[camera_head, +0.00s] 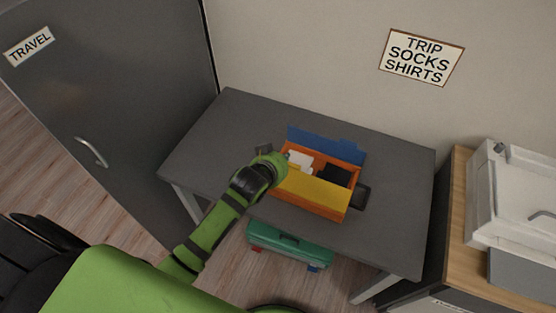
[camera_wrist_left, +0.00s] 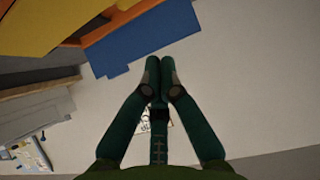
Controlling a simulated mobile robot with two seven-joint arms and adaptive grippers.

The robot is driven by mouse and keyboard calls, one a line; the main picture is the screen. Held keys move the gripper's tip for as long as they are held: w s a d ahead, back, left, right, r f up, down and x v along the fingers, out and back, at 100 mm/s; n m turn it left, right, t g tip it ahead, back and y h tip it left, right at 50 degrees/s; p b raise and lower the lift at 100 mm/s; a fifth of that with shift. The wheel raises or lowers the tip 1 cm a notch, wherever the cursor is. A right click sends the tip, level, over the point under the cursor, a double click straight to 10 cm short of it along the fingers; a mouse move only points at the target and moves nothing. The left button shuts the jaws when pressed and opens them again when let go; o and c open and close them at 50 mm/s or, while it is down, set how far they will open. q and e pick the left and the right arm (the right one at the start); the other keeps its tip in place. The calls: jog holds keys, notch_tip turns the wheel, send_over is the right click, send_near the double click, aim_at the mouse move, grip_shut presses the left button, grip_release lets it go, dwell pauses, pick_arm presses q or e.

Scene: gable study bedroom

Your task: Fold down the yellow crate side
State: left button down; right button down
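The orange crate (camera_head: 310,208) stands on the grey table. Its yellow side (camera_head: 312,188) runs along the front rim, above the orange front wall; I cannot tell its exact tilt. Its blue side (camera_head: 328,144) rises along the back. In the left wrist view the yellow side (camera_wrist_left: 35,22) is at top left and the blue side (camera_wrist_left: 140,42) lies beyond the fingertips. My left gripper (camera_head: 268,166) is at the crate's left end; its fingers are mostly hidden there. In the left wrist view the left gripper (camera_wrist_left: 160,64) has its fingertips together, with nothing between them. My right gripper is not seen.
A white item (camera_head: 299,160) and a dark item (camera_head: 336,175) lie in the crate. A dark flat thing (camera_head: 362,196) is at its right end. The grey table (camera_head: 400,175) is clear farther right. A green case (camera_head: 290,245) sits below the table. A grey cabinet (camera_head: 120,90) stands left.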

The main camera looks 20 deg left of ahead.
pick_arm(q)
jog(key=s+f+t+b, duration=0.3)
jog(key=s+t+b, duration=0.3)
jog(key=b, duration=0.5)
jog(key=w, duration=0.8)
jog(key=shift+w+d+f, duration=0.15)
jog(key=shift+w+f, duration=0.05)
jog(key=shift+f, duration=0.05)
jog(key=f, duration=0.1)
jog(key=w+f, duration=0.1)
jog(key=f, duration=0.1)
jog(key=shift+f, duration=0.65)
